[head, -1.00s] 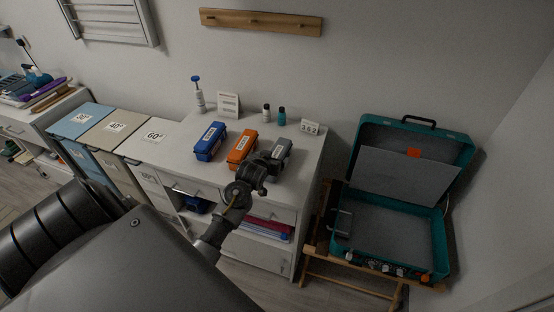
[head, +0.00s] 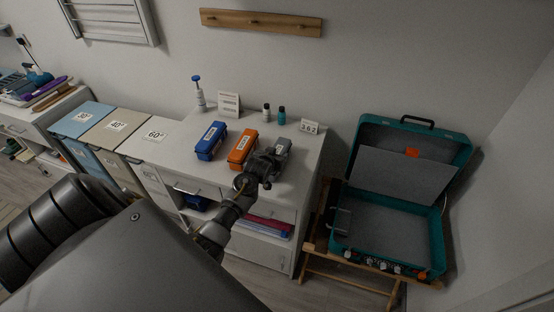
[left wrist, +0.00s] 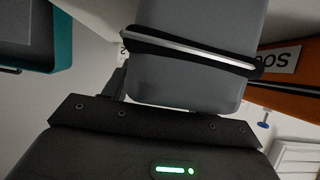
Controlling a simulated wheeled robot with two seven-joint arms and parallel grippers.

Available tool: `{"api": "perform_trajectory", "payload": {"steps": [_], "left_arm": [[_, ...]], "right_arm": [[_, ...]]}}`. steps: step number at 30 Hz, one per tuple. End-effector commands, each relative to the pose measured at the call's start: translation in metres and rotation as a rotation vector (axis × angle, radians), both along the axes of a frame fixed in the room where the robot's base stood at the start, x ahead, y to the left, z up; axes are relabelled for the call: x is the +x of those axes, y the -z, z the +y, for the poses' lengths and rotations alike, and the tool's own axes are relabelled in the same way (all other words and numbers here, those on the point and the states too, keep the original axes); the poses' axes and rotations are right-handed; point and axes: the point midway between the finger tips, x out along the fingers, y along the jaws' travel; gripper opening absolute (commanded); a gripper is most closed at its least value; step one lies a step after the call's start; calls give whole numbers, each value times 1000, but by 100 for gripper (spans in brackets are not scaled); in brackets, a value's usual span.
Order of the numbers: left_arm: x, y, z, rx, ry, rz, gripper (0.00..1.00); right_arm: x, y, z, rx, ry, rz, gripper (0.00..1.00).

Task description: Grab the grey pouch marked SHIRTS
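The grey pouch (head: 281,149) lies on top of the white cabinet, right of the orange pouch (head: 242,149) and the blue pouch (head: 210,141). My left gripper (head: 266,163) is at its near side and covers part of it. In the left wrist view the grey pouch (left wrist: 195,75) fills the middle, close in front of the palm, with a dark band and a pale strip across it. One dark finger shows at its left edge; the other is hidden. I see no clear grip on the pouch. Its label is not readable. My right gripper is out of view.
A teal open case (head: 438,232) stands on a wooden stand at the right. Two small bottles, a number card (head: 309,127) and a white pump bottle (head: 199,98) stand behind the pouches. The orange pouch (left wrist: 300,98) is close beside the grey one.

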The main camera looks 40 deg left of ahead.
Motion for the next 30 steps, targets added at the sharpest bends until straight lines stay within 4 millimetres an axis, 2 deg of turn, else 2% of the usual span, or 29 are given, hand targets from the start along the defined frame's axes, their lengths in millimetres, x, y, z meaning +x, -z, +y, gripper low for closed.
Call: {"api": "perform_trajectory", "payload": {"steps": [1,6,7,19,24,30], "left_arm": [[0,0,0,0,0,0,48],[0,0,0,0,0,1,26],[0,-1,0,0,0,-1,24],[1,-8,0,1,0,-4,24],[0,-32,0,3,0,-8,24],[-38,-76,-6,4,0,-7,24]], "right_arm": [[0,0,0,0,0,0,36],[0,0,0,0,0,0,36],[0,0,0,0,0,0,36],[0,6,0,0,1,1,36],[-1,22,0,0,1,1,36],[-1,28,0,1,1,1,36]]}}
